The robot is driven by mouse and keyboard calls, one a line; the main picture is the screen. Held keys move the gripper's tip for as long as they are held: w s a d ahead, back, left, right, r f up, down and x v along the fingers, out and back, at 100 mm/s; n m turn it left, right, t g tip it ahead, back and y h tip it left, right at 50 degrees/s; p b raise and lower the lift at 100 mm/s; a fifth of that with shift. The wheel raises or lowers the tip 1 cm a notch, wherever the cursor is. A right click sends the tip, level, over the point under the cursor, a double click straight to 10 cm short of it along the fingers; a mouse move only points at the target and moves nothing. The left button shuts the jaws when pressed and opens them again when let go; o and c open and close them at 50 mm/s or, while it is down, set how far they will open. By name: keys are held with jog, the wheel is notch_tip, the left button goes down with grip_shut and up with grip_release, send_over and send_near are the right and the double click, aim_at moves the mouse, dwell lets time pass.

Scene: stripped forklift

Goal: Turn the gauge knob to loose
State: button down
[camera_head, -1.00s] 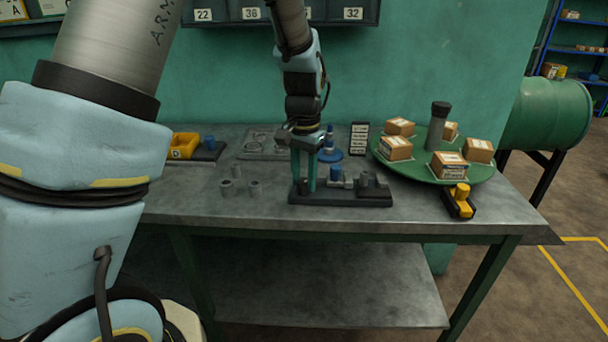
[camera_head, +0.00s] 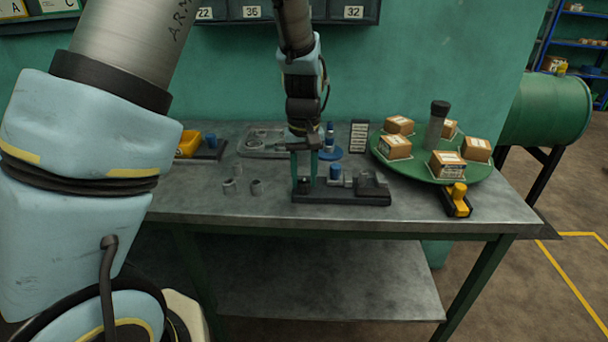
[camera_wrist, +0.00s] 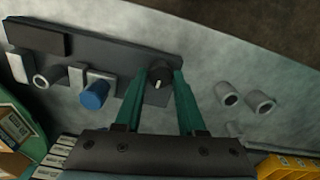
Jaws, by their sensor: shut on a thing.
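The gauge knob (camera_wrist: 160,74) is a small black round knob with a white pointer mark, on a dark grey fixture base (camera_head: 345,197). It sits at the left end of the base in the head view. My gripper (camera_wrist: 158,78) has its green fingers on either side of the knob, closed on it. In the head view my gripper (camera_head: 306,172) points straight down at the knob, which the fingers partly hide. I cannot read any scale or label around the knob.
A blue cylinder (camera_head: 335,173) and grey fittings share the base. Loose grey sleeves (camera_head: 257,187) lie to the left. A green turntable with boxes (camera_head: 430,172) and a yellow-black tool (camera_head: 458,200) are to the right.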

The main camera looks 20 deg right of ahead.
aim_at(304, 182)
dwell(0.4)
jog(key=c, duration=0.5)
grip_release()
notch_tip(304, 182, up, 11)
jog(key=b, duration=0.2)
jog(key=shift+f, duration=0.1)
